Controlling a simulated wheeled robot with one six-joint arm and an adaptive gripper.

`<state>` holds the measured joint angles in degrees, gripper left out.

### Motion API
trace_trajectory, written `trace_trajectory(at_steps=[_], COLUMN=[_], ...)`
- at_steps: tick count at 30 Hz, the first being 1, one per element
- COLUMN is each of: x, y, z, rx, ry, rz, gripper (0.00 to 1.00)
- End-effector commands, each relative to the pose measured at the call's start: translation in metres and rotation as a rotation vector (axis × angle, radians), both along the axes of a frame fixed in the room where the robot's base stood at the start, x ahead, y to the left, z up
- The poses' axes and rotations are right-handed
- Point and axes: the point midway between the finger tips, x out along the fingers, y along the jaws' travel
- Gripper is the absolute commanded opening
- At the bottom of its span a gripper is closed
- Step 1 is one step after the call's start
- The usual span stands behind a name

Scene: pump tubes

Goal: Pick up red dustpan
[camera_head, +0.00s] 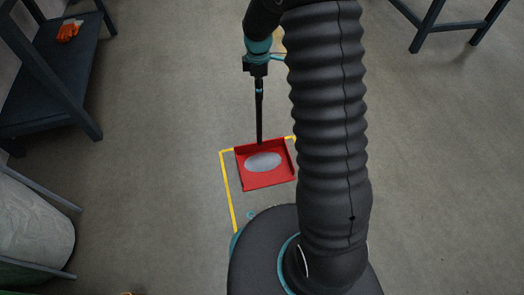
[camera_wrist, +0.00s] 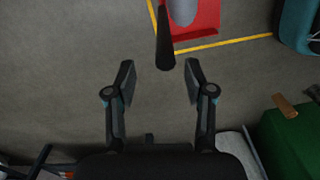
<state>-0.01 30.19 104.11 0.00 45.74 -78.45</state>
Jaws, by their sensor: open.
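The red dustpan (camera_head: 279,178) lies on the floor in the head view, with a pale grey oval patch in its pan. Its black handle (camera_head: 259,112) stands up from the back of the pan, toward the end of my arm. In the wrist view the red pan (camera_wrist: 204,22) is at the top, partly cut off by the frame. The dark handle end (camera_wrist: 165,54) points toward my gripper (camera_wrist: 160,76). My gripper is open, its two fingers on either side of the line of the handle. Whether the handle tip is between the fingertips or just short of them, I cannot tell.
A yellow floor line (camera_head: 228,190) runs beside the pan. A dark shelf (camera_head: 50,85) with orange gloves (camera_head: 68,31) stands at left, and a pale sack-like thing (camera_head: 32,228) below it. Table legs (camera_head: 430,22) show at upper right. The floor at right is clear.

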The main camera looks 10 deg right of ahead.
Motion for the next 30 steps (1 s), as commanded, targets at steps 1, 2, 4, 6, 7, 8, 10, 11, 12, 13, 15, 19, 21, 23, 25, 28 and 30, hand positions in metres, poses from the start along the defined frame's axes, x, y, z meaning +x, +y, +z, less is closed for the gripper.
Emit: trace_trajectory(at_steps=[1, 2, 4, 6, 7, 8, 10, 11, 12, 13, 15, 19, 21, 23, 25, 28, 30], x=[0.000, 0.000, 0.000, 0.000, -0.001, -0.001, -0.003, -0.004, -0.005, -0.006, -0.007, -0.006, -0.006, -0.006, -0.006, -0.006, -0.006], y=[0.000, 0.000, 0.000, 0.000, 0.000, 0.001, 0.001, 0.001, 0.002, 0.002, 0.003, 0.003, 0.003, 0.003, 0.003, 0.003, 0.003], z=[-0.005, -0.007, -0.009, -0.011, -0.013, -0.015, -0.022, -0.026, -0.031, -0.036, -0.046, -0.059, -0.061, -0.061, -0.061, -0.061, -0.061], rx=[0.000, 0.000, 0.000, 0.000, 0.000, 0.000, 0.000, 0.000, 0.000, -0.001, 0.000, 0.000, 0.000, 0.000, 0.000, 0.000, 0.000], ry=[0.001, 0.001, -0.001, -0.001, 0.000, 0.000, 0.001, 0.002, 0.002, 0.002, 0.002, 0.000, -0.001, -0.001, -0.001, -0.001, -0.001], rz=[0.000, 0.000, 0.000, 0.000, 0.000, 0.000, 0.000, 0.000, 0.000, 0.000, 0.000, 0.000, 0.000, -0.001, -0.001, -0.001, -0.001], gripper=[0.54, 0.54, 0.54, 0.54, 0.54, 0.54, 0.54, 0.54, 0.54, 0.54, 0.54, 0.54, 0.54, 0.54, 0.54, 0.39, 0.21])
